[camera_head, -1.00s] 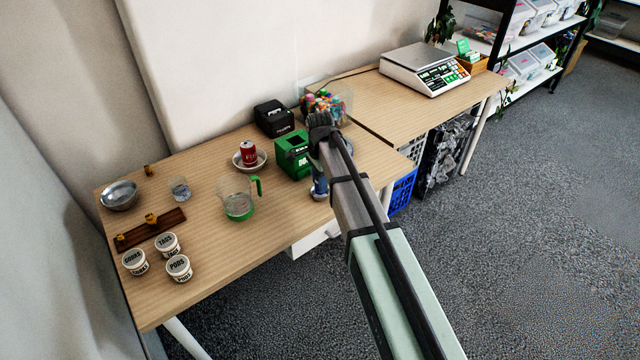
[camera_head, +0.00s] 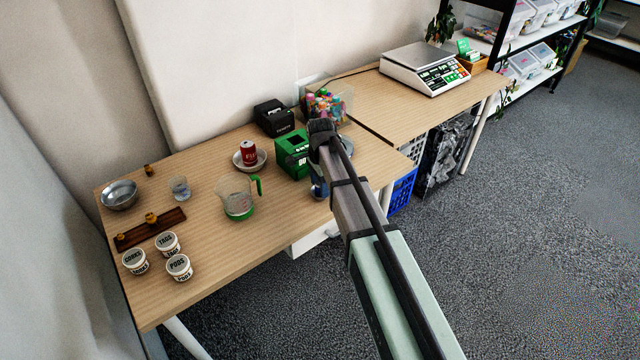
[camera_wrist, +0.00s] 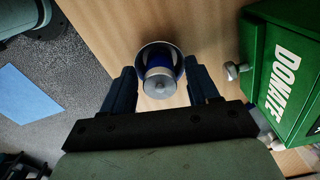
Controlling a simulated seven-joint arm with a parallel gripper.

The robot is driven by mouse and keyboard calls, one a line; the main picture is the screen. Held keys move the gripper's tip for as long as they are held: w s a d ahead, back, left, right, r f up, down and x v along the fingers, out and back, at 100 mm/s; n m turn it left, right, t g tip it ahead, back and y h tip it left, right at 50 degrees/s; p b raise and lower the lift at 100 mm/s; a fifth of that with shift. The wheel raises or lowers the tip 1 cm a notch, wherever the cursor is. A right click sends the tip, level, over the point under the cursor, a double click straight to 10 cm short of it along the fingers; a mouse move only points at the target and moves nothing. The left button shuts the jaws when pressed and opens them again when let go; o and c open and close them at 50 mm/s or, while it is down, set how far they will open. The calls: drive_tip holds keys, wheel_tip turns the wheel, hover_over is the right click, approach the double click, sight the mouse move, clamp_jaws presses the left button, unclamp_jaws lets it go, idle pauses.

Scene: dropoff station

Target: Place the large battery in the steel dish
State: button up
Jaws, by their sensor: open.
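The large battery (camera_wrist: 158,73) looks like a blue cylinder with a silver end, upright inside a pale round rim in the wrist view. Whether that rim is a cup or a holder I cannot tell. My gripper (camera_wrist: 160,68) is open, with one dark finger on each side of the battery and rim; contact is not visible. In the head view the blue battery (camera_head: 318,187) shows partly behind my arm, near the table's front edge. The steel dish (camera_head: 119,194) is a shiny round bowl at the table's far left end; no contents are visible.
A green donation box (camera_head: 293,154) stands close beside the battery, with a small silver object (camera_wrist: 236,71) near it. A green-based jug (camera_head: 238,199), a red can (camera_head: 249,152) in a pale dish, a glass (camera_head: 180,188) and several labelled tubs (camera_head: 179,267) stand between or around.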

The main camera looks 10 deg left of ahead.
wheel_tip(320, 180, up, 12)
drive_tip(key=shift+r, duration=0.2)
idle(0.5)
idle(0.4)
drive_tip(key=s+d+f+n+h, duration=0.1)
drive_tip(key=d+f+n, duration=0.1)
drive_tip(key=d+f, duration=1.1)
drive_tip(key=s+d+f+n+g, duration=0.1)
drive_tip(key=s+d+f, duration=0.25)
drive_tip(key=f, duration=0.25)
drive_tip(key=s+d+f+n+g, duration=0.1)
drive_tip(key=s+d+f, duration=0.25)
drive_tip(key=f, duration=0.25)
drive_tip(key=s+d+f+n+g, duration=0.1)
drive_tip(key=s+d+f+n, duration=0.1)
drive_tip(key=s+f, duration=0.5)
drive_tip(key=s+d+f+n+g, duration=0.2)
drive_tip(key=s+f, duration=0.6)
drive_tip(key=s, duration=1.2)
drive_tip(key=s+d+f+n+g+y, duration=0.1)
drive_tip(key=s+d+f+n, duration=0.1)
drive_tip(key=s+f, duration=0.6)
drive_tip(key=s+n, duration=0.1)
drive_tip(key=s, duration=0.4)
drive_tip(key=shift+s+d+g, duration=0.15)
drive_tip(key=shift+d+g, duration=0.15)
drive_tip(key=shift+g, duration=0.1)
